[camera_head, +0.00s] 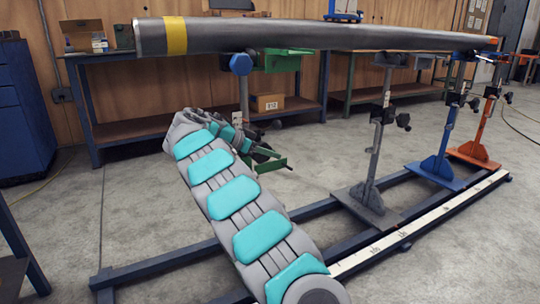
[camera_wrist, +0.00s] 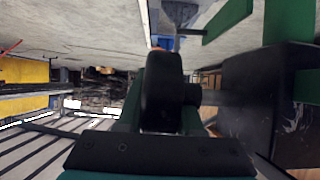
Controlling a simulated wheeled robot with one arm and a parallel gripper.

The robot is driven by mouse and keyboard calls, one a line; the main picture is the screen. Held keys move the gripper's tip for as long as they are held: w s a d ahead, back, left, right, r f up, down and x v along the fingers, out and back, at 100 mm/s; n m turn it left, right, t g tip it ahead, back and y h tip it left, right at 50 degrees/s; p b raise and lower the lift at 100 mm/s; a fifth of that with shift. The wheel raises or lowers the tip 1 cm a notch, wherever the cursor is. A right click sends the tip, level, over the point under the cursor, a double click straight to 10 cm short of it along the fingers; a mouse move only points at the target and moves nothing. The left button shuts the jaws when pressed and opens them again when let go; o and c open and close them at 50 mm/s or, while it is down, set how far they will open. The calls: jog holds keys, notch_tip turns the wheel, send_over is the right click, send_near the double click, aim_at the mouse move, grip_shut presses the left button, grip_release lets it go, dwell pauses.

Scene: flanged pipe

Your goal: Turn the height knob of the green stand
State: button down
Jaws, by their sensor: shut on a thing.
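The green stand shows in the head view as a green top bracket (camera_head: 283,60) under the pipe and a green foot piece (camera_head: 272,165) low on the floor. My arm and gripper hide much of the rest. My gripper (camera_head: 262,152) is at the stand's lower post. In the wrist view, a black knob (camera_wrist: 162,88) sits between the fingers of my gripper (camera_wrist: 163,95), which is shut on it. A short dark shaft joins the knob to a dark block (camera_wrist: 270,105) on the right. Green stand parts (camera_wrist: 230,18) show above. The knob is hidden in the head view.
The long grey pipe (camera_head: 330,36) with a yellow band runs overhead. A grey stand (camera_head: 374,150), a blue stand (camera_head: 443,150) and an orange stand (camera_head: 482,130) stand to the right. A dark blue floor rail (camera_head: 170,262) and a white scale strip (camera_head: 425,222) lie low. Workbenches line the wall.

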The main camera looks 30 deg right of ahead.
jog(key=y, duration=0.3)
jog(key=f+y+p, duration=0.1)
jog(key=shift+a+f+y, duration=0.1)
jog(key=shift+a+y, duration=0.15)
jog(key=shift+y, duration=0.15)
jog(key=shift+f, duration=0.1)
dwell(0.3)
jog(key=c, duration=0.6)
grip_release()
jog(key=shift+o, duration=0.2)
jog(key=shift+p+v, duration=2.05)
jog(key=shift+v, duration=1.85)
jog(key=shift+w+d, duration=0.1)
